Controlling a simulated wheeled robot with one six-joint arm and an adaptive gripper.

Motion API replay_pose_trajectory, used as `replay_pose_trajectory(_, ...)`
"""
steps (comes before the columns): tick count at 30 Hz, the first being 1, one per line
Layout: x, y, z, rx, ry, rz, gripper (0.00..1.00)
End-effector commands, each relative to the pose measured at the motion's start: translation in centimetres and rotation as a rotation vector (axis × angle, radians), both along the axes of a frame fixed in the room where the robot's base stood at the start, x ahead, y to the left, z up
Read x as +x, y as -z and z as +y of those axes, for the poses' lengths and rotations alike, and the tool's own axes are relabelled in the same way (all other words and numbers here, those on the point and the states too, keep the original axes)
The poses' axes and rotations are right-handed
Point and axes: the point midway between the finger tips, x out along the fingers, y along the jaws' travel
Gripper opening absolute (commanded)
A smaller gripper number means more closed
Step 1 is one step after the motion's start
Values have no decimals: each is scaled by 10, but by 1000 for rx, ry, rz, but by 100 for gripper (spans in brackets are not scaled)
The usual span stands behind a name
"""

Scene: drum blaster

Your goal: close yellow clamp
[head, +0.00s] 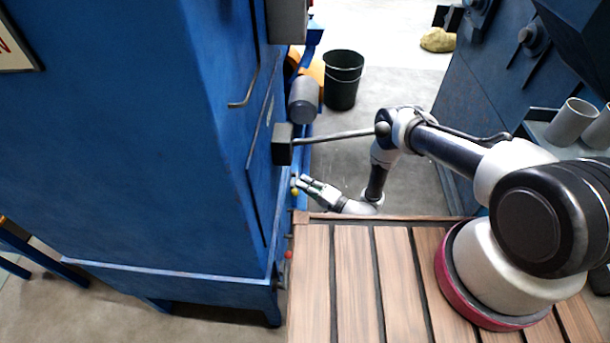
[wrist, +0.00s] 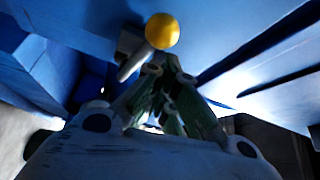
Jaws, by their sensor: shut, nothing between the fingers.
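The yellow clamp shows as a yellow ball knob (wrist: 162,31) on a short grey lever, beyond my fingertips in the wrist view. In the head view the small yellow knob (head: 294,191) is on the side of the blue machine, low down near its door edge. My gripper (head: 302,184) is beside the knob with its fingers pointing at the machine. In the wrist view my gripper (wrist: 160,72) is shut and empty, its tips close below the knob. I cannot tell whether they touch the lever. The base of the clamp is partly hidden behind the fingers.
The blue machine (head: 130,150) fills the left side. A long rod with a black block (head: 283,144) crosses above my gripper. A red knob (head: 288,254) sits lower on the machine. A black bucket (head: 342,80) stands behind. Another blue machine (head: 480,85) is at right.

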Motion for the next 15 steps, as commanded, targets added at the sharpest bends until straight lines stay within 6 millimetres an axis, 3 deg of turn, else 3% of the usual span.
replay_pose_trajectory(15, -5, 15, 0, -8, -1, -205, 0)
